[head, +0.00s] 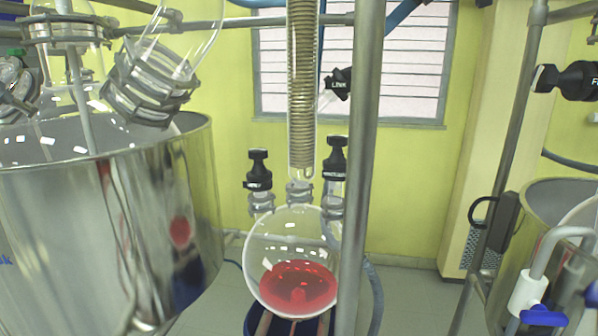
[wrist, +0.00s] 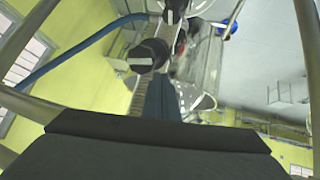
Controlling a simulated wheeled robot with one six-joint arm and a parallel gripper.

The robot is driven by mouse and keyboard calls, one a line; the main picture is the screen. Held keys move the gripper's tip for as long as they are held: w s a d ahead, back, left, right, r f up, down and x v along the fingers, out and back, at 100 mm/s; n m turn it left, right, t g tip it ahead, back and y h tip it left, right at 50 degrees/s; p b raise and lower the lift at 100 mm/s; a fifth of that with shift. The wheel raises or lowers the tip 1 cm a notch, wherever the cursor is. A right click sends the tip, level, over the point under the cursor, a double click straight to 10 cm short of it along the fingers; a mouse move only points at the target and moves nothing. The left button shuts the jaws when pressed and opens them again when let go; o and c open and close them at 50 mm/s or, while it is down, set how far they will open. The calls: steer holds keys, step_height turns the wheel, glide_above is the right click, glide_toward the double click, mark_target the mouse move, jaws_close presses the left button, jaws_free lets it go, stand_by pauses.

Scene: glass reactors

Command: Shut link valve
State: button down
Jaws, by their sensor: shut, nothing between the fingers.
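The link valve (head: 339,83) is a black knob lettered LINK, on a glass side arm beside the coiled condenser column, in the head view. It sits just left of a grey vertical pole, which stands close to its right side. In the wrist view, my gripper (wrist: 160,100) points up the picture from its dark body, with its fingers together and empty. A black knob (wrist: 150,52) shows just beyond the fingertips, slightly left. I cannot read a label on it or tell whether the fingers touch it. My gripper does not show in the head view.
A round flask (head: 292,262) with red liquid hangs below the column, with two black valves (head: 258,170) (head: 336,158) on its necks. The grey pole (head: 362,170) runs top to bottom. A large steel vessel (head: 110,220) fills the left. A blue hose (wrist: 75,55) crosses the wrist view.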

steer(key=p+v, duration=0.1)
steer(key=v, duration=0.1)
steer(key=w+p+v, duration=0.1)
steer(key=v, duration=0.1)
steer(key=shift+s+d+r, duration=0.1)
steer(key=shift+d+r, duration=0.15)
steer(key=shift+d, duration=0.05)
steer(key=w+d+f+m+g+p, duration=0.25)
steer(key=d+m+p, duration=0.25)
steer(key=m, duration=0.6)
steer(key=s+b+x, duration=0.1)
steer(key=b+x, duration=0.4)
steer(key=x, duration=0.2)
steer(key=shift+a+y, duration=0.3)
steer(key=shift+y, duration=0.1)
steer(key=shift+s+a+r+g+p, duration=0.25)
steer(key=shift+s+a+r+p, duration=0.3)
steer(key=shift+p, duration=0.35)
stand_by(0.4)
steer(key=shift+a+r+p, duration=0.45)
steer(key=shift+a+p, duration=0.15)
steer(key=shift+p, duration=0.1)
